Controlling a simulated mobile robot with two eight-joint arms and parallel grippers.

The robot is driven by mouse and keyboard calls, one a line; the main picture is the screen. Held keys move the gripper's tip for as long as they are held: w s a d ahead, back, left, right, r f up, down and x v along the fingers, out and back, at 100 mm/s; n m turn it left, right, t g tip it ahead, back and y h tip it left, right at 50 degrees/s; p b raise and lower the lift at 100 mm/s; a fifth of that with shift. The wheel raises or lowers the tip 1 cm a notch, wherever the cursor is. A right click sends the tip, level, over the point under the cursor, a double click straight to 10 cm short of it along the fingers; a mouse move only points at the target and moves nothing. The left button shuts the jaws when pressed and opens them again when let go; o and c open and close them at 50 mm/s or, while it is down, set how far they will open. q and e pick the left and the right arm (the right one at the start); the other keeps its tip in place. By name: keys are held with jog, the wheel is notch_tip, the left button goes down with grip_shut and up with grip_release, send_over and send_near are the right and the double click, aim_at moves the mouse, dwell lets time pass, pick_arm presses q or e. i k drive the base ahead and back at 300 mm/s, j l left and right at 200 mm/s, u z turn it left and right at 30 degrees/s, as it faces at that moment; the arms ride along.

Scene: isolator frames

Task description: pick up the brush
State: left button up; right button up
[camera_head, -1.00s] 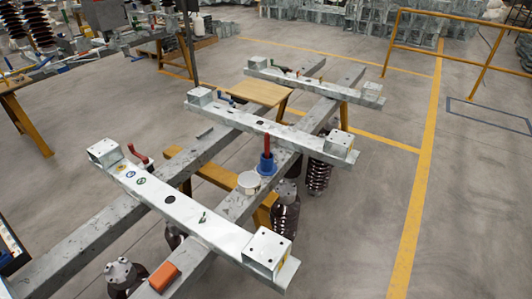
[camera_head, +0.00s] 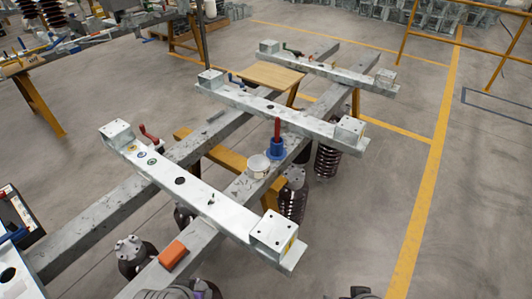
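A red handle (camera_head: 277,128) stands upright in a blue holder (camera_head: 277,149) on the steel frame, near the middle of the picture. It looks like the brush; its lower end is hidden in the holder. A second red-handled item (camera_head: 149,135) lies by the near crossbeam on the left, too small to identify surely. At the bottom edge, a grey rounded part (camera_head: 190,291) and a small dark part (camera_head: 358,292) show, probably of my left and right arms. Their fingers cannot be made out, and both are well short of the red handle.
A round whitish tin (camera_head: 258,166) stands just left of the blue holder. An orange block (camera_head: 173,254) lies on the near beam. Crossbeams with box ends and dark ribbed insulators (camera_head: 327,160) surround the holder. Open floor (camera_head: 375,220) lies to the right.

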aim_at(277, 122)
jog(key=i+l+u, duration=0.25)
jog(key=u, duration=0.2)
jog(key=i+l+u, duration=0.45)
jog(key=k+j, duration=0.05)
jog(key=k, duration=0.05)
